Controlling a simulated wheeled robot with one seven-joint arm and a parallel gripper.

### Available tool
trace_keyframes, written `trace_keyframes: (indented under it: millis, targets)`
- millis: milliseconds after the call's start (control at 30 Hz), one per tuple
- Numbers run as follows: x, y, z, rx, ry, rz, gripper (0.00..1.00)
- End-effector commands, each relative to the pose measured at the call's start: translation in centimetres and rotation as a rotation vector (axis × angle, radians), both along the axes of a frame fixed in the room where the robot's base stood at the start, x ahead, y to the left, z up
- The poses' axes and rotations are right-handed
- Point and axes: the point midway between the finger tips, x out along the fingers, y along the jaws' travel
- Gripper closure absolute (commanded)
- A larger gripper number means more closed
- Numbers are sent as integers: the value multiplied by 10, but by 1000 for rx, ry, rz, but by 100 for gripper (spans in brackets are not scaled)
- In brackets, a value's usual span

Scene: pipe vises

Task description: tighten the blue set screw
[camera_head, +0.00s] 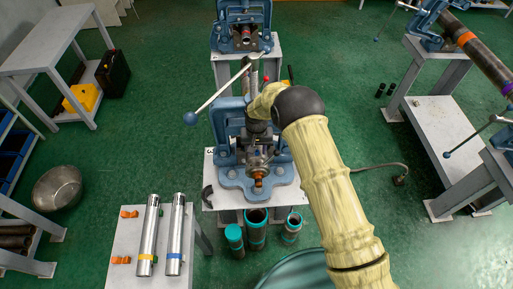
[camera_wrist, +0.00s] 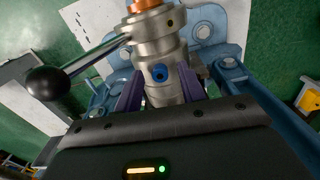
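The blue set screw (camera_wrist: 160,72) is a small blue socket in the side of a silver cylindrical fitting (camera_wrist: 152,38) in the wrist view. An orange part (camera_head: 258,182) is at the fitting's end. My gripper (camera_wrist: 159,83) has its purple fingers spread, one on each side of the set screw, over the silver fitting. Nothing shows clamped between them. I cannot tell whether the fingers touch the fitting. In the head view the arm hides most of the gripper.
A lever with a black knob (camera_wrist: 45,83) reaches out left from the fitting. A blue-knobbed handle (camera_head: 190,118) sticks out left of the vise. Turquoise-ended pipes (camera_head: 256,232) stand below. A side table (camera_head: 127,225) holds two silver pipes. Another vise (camera_head: 241,30) stands behind.

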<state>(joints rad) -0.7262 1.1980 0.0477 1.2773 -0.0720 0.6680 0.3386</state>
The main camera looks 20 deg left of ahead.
Motion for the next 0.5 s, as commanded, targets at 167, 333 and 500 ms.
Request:
trace_keyframes:
  millis: [167,333,500]
  targets:
    - [0,0,0,0,0,0,82]
    - [0,0,0,0,0,0,100]
    - [0,0,-2,0,-1,-20,100]
